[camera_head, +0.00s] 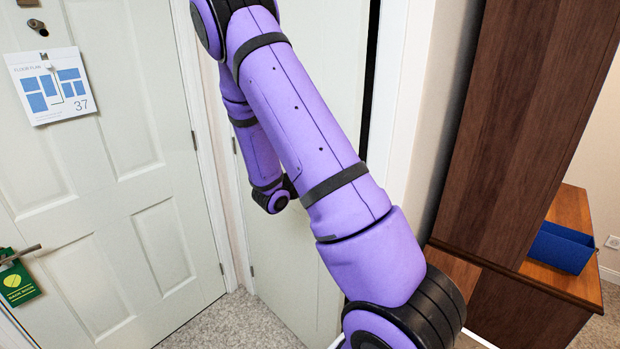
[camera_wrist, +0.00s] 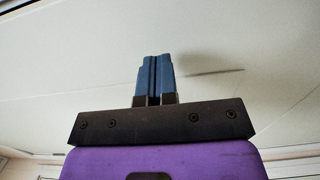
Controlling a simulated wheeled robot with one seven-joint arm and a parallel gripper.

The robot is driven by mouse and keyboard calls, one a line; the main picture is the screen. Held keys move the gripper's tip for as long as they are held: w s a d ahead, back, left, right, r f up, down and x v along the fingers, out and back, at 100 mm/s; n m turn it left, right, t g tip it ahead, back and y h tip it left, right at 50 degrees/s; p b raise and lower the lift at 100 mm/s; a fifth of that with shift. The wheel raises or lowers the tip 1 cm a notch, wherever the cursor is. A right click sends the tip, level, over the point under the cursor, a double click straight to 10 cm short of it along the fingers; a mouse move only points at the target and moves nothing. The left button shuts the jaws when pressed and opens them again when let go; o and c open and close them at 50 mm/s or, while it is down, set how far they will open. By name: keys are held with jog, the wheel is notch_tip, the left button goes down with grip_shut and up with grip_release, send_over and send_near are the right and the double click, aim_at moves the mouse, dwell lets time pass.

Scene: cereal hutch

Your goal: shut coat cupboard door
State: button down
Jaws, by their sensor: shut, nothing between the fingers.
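The coat cupboard door (camera_head: 290,255) appears to be the pale door behind my arm in the head view. Hinges show along its left edge, and a dark gap at its right edge shows that it stands slightly open. My arm covers much of its middle. My gripper (camera_wrist: 155,72) shows in the wrist view with its blue fingers shut together and empty. The fingers point at a pale flat surface, probably this door. I cannot tell whether they touch it. In the head view my gripper is hidden behind my arm.
A pale panelled door (camera_head: 110,190) with a floor plan sheet (camera_head: 52,85) and a green hanger tag (camera_head: 18,284) stands at the left. A tall brown wooden cabinet (camera_head: 530,110) and a blue bin (camera_head: 562,247) are at the right. Carpet (camera_head: 235,322) shows below.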

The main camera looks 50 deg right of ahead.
jog(key=shift+d, duration=0.75)
jog(key=shift+d, duration=0.1)
